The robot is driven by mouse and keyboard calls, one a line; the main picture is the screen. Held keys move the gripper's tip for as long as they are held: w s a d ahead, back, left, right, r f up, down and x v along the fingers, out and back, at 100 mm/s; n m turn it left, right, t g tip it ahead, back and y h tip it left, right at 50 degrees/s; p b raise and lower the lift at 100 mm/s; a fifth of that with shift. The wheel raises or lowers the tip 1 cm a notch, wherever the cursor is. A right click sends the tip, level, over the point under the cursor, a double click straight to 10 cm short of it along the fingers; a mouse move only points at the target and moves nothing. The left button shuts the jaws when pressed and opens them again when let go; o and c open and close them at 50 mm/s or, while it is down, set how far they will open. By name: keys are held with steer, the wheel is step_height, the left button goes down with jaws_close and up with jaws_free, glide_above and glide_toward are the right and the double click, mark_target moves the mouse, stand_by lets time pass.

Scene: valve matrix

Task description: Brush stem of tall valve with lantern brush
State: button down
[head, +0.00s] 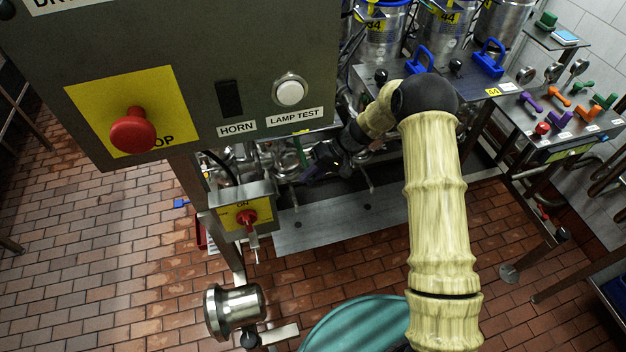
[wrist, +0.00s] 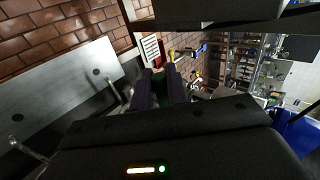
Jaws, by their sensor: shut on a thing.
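My gripper (head: 325,163) is low behind the control box, beside the steel pipework and valves (head: 287,160). In the wrist view, its two dark purple fingers (wrist: 164,86) are shut on a narrow dark green thing, which I take to be the lantern brush (wrist: 160,84). Most of the brush, including its bristles, is hidden by the fingers and the gripper body. I cannot tell which fitting is the tall valve or whether the brush touches a stem. Valves and piping also show beyond the fingers in the wrist view (wrist: 263,80).
The grey control box (head: 215,70) with a red stop button (head: 133,130) hangs close at the left. A steel plate (head: 340,222) lies below the pipework. A side table (head: 560,115) at the right carries several coloured-handled tools. Brick-tiled floor (head: 90,260) is open at the left.

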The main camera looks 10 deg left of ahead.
mark_target(301, 152)
steer(key=shift+w+a+b, duration=0.65)
steer(key=shift+w+b, duration=0.05)
steer(key=shift+w, duration=0.65)
steer(key=shift+w+a+b, duration=0.65)
steer(key=shift+w, duration=0.7)
steer(key=shift+w+a+b, duration=0.65)
steer(key=shift+w+b, duration=0.05)
steer(key=shift+w, duration=0.65)
steer(key=shift+w+a, duration=0.1)
steer(key=shift+w, duration=0.05)
steer(key=shift+r, duration=0.1)
steer(key=shift+s+d+r, duration=0.15)
steer(key=shift+s+d, duration=0.15)
steer(key=shift+s, duration=0.45)
steer(key=shift+w, duration=0.1)
steer(key=shift+w+a+r, duration=0.15)
steer(key=shift+w+a, duration=0.2)
steer(key=shift+w, duration=0.3)
steer(key=shift+s, duration=0.1)
